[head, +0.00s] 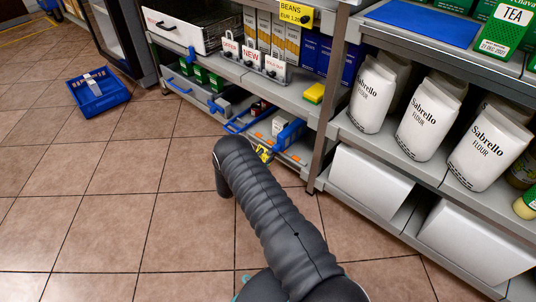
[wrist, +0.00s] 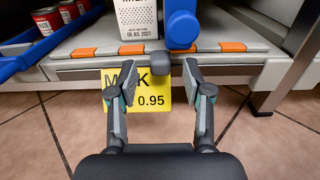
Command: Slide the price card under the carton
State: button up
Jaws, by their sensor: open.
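A yellow price card reading "MILK 0.95" (wrist: 150,118) shows at the front edge of the lower shelf in the wrist view, partly behind my left finger. It also shows as a small yellow patch in the head view (head: 264,153). A white carton (wrist: 137,18) stands upright on the shelf above and behind the card; its top is cut off. It is small in the head view (head: 279,125). In the head view my arm hides most of the gripper.
A blue upright part (wrist: 181,25) stands right of the carton, with a grey knob just below it. Orange tags (wrist: 131,50) line the shelf edge. Red cans (wrist: 47,20) stand in a blue tray at left. A metal post (wrist: 285,75) is at right.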

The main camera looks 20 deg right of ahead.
jog(key=v, duration=0.9)
jog(key=shift+a+r, duration=0.1)
